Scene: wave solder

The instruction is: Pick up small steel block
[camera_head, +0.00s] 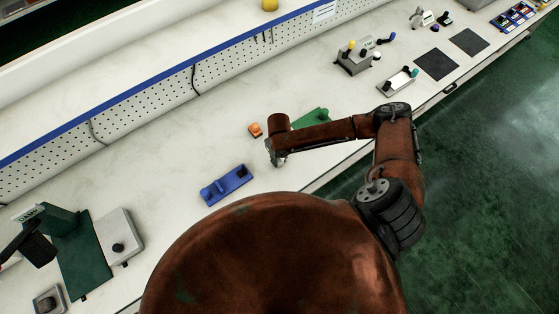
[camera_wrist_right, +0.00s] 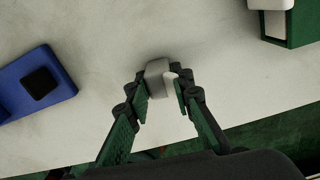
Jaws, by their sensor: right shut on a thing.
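The small steel block (camera_wrist_right: 157,78) shows as a pale grey block between the fingertips of my right gripper (camera_wrist_right: 160,88) in the right wrist view. The gripper is shut on it, above the pale bench top near its front edge. In the head view my right gripper (camera_head: 279,159) is at the end of the brown arm, right of the blue fixture. The block itself is too small there to make out clearly.
A blue fixture (camera_head: 227,186) with a black square lies left of the gripper; it also shows in the right wrist view (camera_wrist_right: 62,72). An orange piece (camera_head: 255,129) and a green fixture (camera_head: 316,114) lie behind. A pegboard (camera_head: 150,108) runs along the back.

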